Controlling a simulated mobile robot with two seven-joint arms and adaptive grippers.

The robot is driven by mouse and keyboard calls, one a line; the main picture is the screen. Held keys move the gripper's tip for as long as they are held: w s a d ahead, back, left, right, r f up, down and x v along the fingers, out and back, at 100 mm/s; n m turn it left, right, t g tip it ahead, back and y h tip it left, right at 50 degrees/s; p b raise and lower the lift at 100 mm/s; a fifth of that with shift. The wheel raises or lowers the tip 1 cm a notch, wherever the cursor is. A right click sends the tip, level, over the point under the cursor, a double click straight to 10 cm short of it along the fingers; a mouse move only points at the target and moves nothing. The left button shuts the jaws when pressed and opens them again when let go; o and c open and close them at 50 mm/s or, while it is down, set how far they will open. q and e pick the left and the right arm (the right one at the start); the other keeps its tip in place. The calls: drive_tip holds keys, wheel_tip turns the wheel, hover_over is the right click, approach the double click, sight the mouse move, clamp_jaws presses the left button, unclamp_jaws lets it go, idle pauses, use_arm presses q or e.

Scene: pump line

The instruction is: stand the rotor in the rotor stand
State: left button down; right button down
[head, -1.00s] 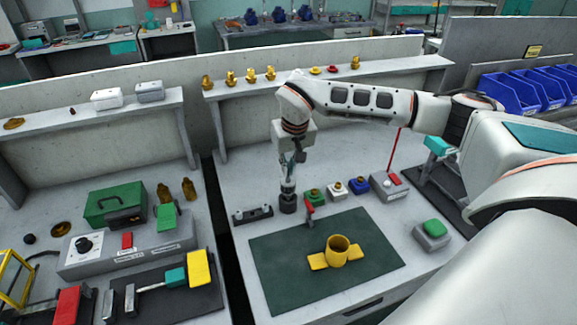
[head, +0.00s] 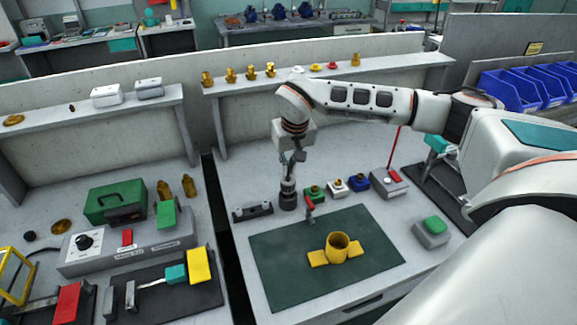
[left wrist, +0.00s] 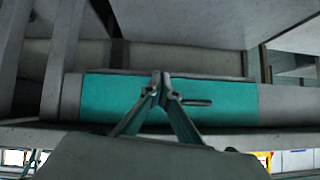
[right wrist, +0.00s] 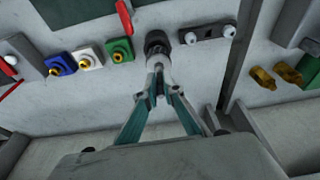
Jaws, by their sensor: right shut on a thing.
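The shaft looks upright. Below it is a dark round piece (head: 288,201) at bench level; it also shows in the right wrist view (right wrist: 156,40). I cannot tell whether this is the rotor stand or the rotor's own lower end. My left gripper (left wrist: 160,78) shows only in its wrist view, fingertips together, with nothing visible between them.
A dark bar with two pale pegs (head: 252,211) lies just left. Green (head: 314,193), white (head: 336,187) and blue (head: 358,185) blocks stand to the right. A yellow cylinder with flanges (head: 338,246) sits on the green mat (head: 290,285). A red-handled tool (head: 309,204) is close by.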

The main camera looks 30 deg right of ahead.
drive_tip(key=shift+f, duration=1.2)
idle(0.6)
drive_tip(key=c, duration=1.8)
unclamp_jaws()
drive_tip(key=shift+r, duration=3.5)
drive_tip(key=shift+s, duration=0.1)
